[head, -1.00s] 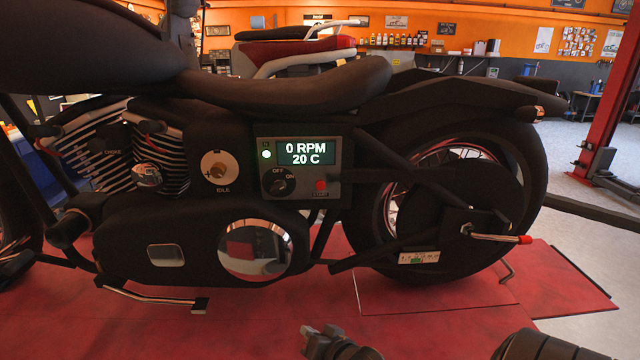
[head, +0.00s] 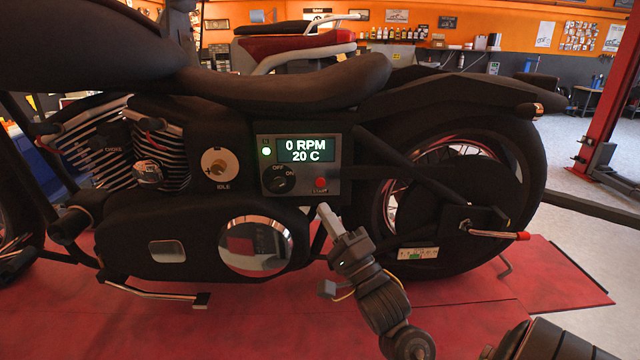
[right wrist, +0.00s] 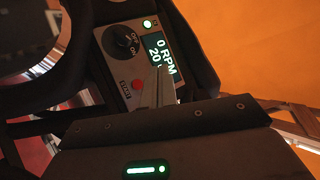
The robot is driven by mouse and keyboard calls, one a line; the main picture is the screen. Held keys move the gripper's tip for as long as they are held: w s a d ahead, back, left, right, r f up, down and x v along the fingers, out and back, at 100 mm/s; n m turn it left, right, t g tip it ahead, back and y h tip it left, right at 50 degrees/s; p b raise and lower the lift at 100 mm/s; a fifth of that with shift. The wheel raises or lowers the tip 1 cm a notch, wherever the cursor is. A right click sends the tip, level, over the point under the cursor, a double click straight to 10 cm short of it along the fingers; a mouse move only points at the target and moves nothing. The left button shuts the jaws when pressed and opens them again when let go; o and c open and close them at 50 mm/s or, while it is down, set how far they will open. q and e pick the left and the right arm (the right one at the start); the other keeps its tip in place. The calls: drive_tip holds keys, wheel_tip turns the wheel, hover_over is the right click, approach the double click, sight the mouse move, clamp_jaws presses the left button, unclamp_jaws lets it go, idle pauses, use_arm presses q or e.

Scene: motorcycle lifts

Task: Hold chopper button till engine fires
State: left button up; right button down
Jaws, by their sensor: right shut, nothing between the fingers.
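The black chopper (head: 480,115) stands side-on across the head view. Its control panel (head: 262,187) has a display (head: 305,151) reading 0 RPM and 20 C, a lit green lamp (head: 266,152), an OFF/ON knob (head: 279,180) and a red start button (head: 320,183). My right gripper (head: 324,210) is shut and empty, its tip just below the red button and apart from it in the picture. In the right wrist view the red button (right wrist: 137,84) shows next to the finger tips (right wrist: 158,84); contact cannot be told. My left gripper is not in view.
An idle knob (head: 218,166) sits left of the panel and the choke (head: 113,149) farther left. The rear wheel (head: 400,205) is right of my right gripper. A red lift platform (head: 100,325) lies below, and a red post (head: 612,120) stands at right.

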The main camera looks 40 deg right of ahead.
sight(320, 182)
drive_tip(key=shift+w, duration=0.1)
drive_tip(key=shift+w+d+b, duration=0.25)
drive_tip(key=shift+w+d, duration=0.65)
drive_tip(key=shift+w, duration=0.25)
drive_tip(key=shift+w+d+b, duration=0.2)
drive_tip(key=shift+w+d, duration=0.65)
drive_tip(key=shift+w, duration=0.3)
drive_tip(key=shift+w+d+b, duration=0.25)
drive_tip(key=shift+w+d, duration=0.65)
drive_tip(key=shift+w, duration=0.25)
drive_tip(key=shift+w+d+p, duration=0.2)
drive_tip(key=shift+w+p, duration=0.1)
